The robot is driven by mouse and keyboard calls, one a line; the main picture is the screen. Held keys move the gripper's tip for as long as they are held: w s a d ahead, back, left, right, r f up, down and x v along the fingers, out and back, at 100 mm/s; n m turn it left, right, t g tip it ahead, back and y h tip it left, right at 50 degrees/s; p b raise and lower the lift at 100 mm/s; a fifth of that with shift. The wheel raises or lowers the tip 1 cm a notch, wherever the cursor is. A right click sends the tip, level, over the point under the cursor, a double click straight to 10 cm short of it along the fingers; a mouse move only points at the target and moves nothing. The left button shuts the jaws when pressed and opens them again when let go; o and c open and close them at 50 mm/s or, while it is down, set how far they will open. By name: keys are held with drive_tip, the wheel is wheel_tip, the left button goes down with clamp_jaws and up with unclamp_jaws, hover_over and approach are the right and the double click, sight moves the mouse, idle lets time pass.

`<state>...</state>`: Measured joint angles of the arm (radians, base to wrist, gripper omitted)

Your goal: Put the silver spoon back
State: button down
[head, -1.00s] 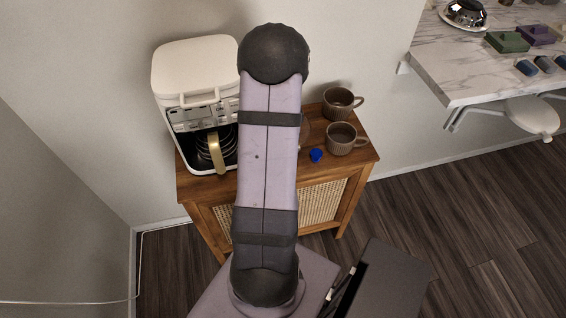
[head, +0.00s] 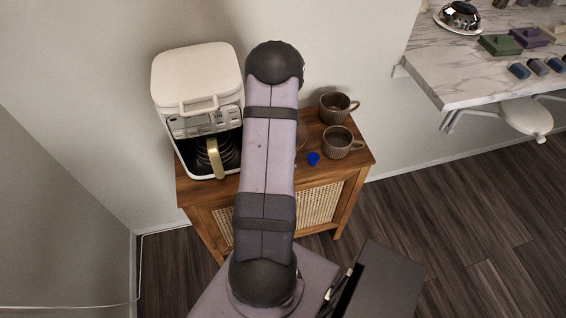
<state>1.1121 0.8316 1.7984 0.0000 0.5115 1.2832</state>
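No silver spoon shows in the head view. My arm stands upright in the middle of the picture and covers part of the wooden cane cabinet (head: 330,200) and its top. My gripper does not show, so its state and anything in it cannot be seen. Two brown ribbed mugs stand on the right of the cabinet top, one at the back (head: 335,108) and one nearer the front (head: 339,144). A small blue object (head: 313,159) lies left of the front mug. A rounded clear edge (head: 302,134) shows just right of my arm, mostly hidden.
A white coffee maker (head: 196,78) with a glass pot and gold handle (head: 215,158) fills the cabinet's left side. A marble counter (head: 430,70) at upper right holds a shiny dome (head: 460,15), boxes and cups. A white seat (head: 527,118) is below it.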

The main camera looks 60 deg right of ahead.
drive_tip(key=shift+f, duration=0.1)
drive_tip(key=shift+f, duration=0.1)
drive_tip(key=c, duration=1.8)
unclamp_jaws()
drive_tip(key=shift+b, duration=0.3)
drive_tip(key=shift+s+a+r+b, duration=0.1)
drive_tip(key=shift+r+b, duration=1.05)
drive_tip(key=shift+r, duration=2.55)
